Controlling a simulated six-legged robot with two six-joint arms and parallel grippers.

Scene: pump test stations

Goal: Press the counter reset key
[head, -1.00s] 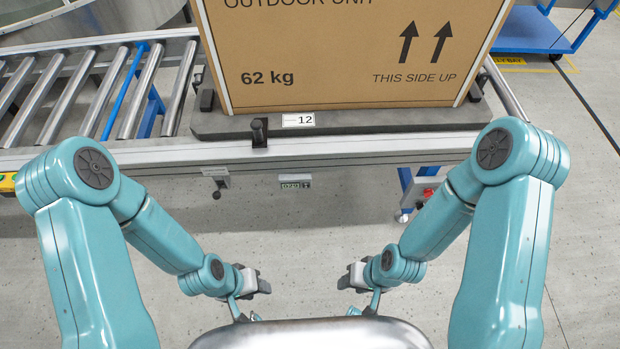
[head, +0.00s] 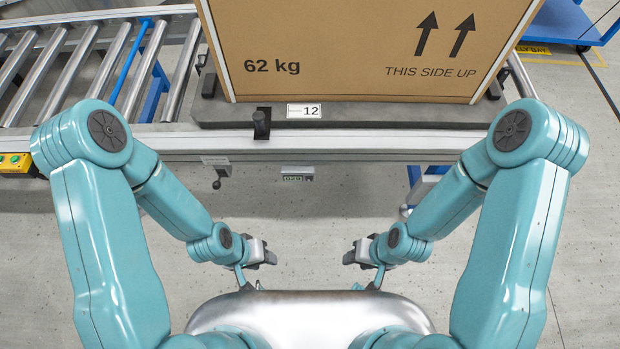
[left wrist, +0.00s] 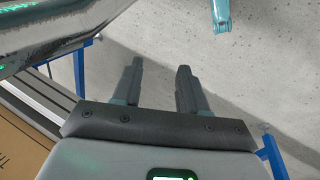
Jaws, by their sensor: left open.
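The small counter (head: 297,174) hangs under the front rail of the roller conveyor, in the middle of the head view. Its display shows greenish digits; I cannot make out a separate reset key on it at this size. My left gripper (head: 270,258) is open and empty, in front of and lower in the picture than the counter, apart from it. Its two fingers also show spread in the left wrist view (left wrist: 157,78). My right gripper (head: 351,257) is to the right, also away from the counter; its fingers are too small to judge.
A large cardboard box (head: 350,55) stands on a dark pallet (head: 400,115) on the conveyor. A black peg (head: 261,123) rises at the pallet's edge. A small knob (head: 217,182) hangs left of the counter. A yellow button box (head: 14,163) sits far left. The floor below the rail is clear.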

